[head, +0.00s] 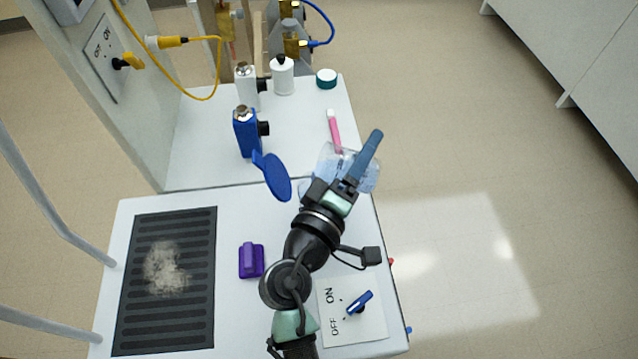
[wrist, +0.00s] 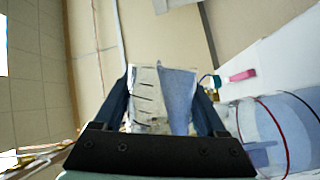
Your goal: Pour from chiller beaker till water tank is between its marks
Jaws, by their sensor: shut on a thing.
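My gripper (head: 345,178) is shut on the chiller beaker (head: 333,158), a clear vessel with dark graduation ticks. In the wrist view, the beaker (wrist: 145,92) sits between both fingers, strongly tilted, with pale blue water along one side. The water tank (wrist: 268,125) is a clear cylinder with a red band and a dark band around it, right beside the beaker in that view. Blue tint shows inside the tank, but its level against the bands is not clear. In the head view, my gripper and the beaker mostly hide the tank.
Blue (head: 246,133) and white (head: 245,86) bottles, a white jar (head: 282,76) and a pink pen (head: 334,129) stand or lie behind. A purple block (head: 251,260), dark grate (head: 165,280) and ON/OFF switch (head: 359,304) are nearer.

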